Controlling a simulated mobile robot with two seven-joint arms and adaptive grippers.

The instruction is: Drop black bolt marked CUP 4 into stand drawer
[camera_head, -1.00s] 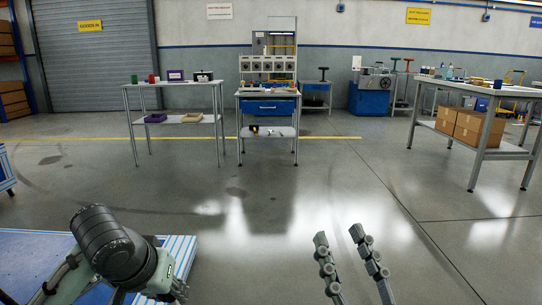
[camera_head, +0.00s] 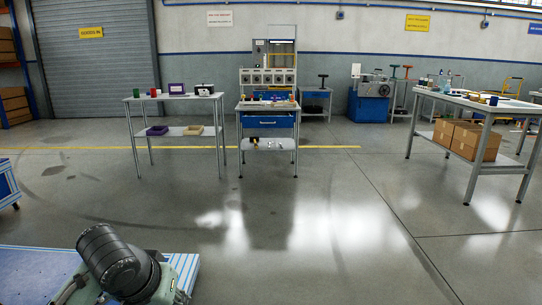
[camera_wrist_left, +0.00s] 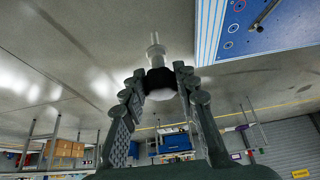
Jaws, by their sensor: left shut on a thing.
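In the left wrist view my left gripper (camera_wrist_left: 160,85) is shut on a bolt, its black part (camera_wrist_left: 159,76) between the fingertips. A light metal shank (camera_wrist_left: 155,50) sticks out beyond the fingers. No marking on it is readable. In the head view only my left arm shows at the bottom left, and the bolt cannot be made out. The stand (camera_head: 240,150) is ahead at the centre, across open floor, with a blue drawer (camera_head: 268,121) under its top. I cannot tell whether the drawer is open. The stand is far from my gripper. My right gripper is not in view.
A table (camera_head: 150,97) with coloured items stands left of the stand. A larger table (camera_head: 480,105) with cardboard boxes (camera_head: 467,140) below is at the right. A blue-and-white surface (camera_head: 35,270) lies at the bottom left. The middle floor is clear.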

